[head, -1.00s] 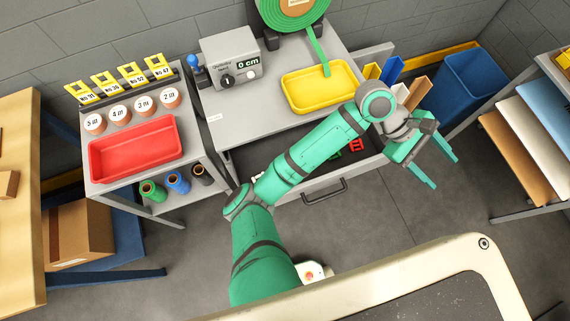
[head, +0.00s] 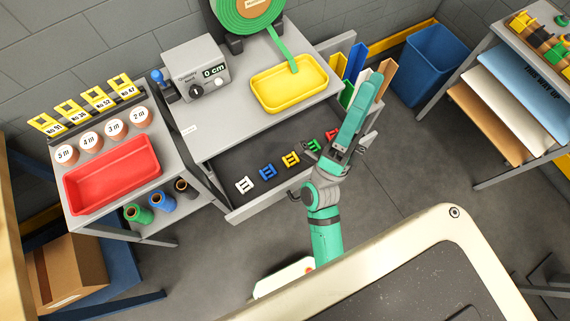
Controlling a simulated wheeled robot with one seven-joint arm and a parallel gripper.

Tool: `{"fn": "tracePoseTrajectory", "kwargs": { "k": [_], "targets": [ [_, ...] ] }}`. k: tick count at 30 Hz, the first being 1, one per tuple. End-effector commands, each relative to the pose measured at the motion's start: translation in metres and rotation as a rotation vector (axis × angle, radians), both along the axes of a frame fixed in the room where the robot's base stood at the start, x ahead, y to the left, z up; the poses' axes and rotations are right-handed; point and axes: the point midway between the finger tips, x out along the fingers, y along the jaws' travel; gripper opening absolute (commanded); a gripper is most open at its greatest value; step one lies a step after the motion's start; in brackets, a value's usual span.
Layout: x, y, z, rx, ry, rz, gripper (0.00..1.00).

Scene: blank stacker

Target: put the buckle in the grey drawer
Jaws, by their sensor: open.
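The grey drawer (head: 233,215) is pulled out under the grey bench. A row of small buckle-shaped pieces lies on its dark floor: white (head: 245,185), blue (head: 267,171), yellow (head: 291,159), green (head: 313,146) and red (head: 332,134). Which of these is the task's buckle cannot be told. My gripper (head: 371,82) appears nearly edge-on, open, beyond the drawer's right end and pointing toward the upright coloured holders. Its fingers overlap in this view, and no held thing shows. My wrist covers the drawer's right front corner.
A yellow tray (head: 257,97) and a counter box (head: 196,76) stand on the bench (head: 224,125). Coloured holders (head: 386,76) stand at its right side, before a blue bin (head: 428,65). A red tray (head: 77,199) is on the left cart. Floor to the right is clear.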

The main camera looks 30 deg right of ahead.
Motion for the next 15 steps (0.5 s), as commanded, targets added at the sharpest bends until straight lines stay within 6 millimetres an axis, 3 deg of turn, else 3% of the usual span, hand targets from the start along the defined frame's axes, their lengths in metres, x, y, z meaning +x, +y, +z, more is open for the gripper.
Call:
{"fn": "tracePoseTrajectory", "kwargs": {
  "k": [4,8,15],
  "targets": [
    [0.016,0.051,-0.043,-0.132,0.306,-0.001,0.57],
    [0.019,0.096,-0.088,-0.252,0.555,0.0,0.57],
    [-0.008,0.175,-0.178,-0.486,0.983,0.024,0.57]
  ]
}}
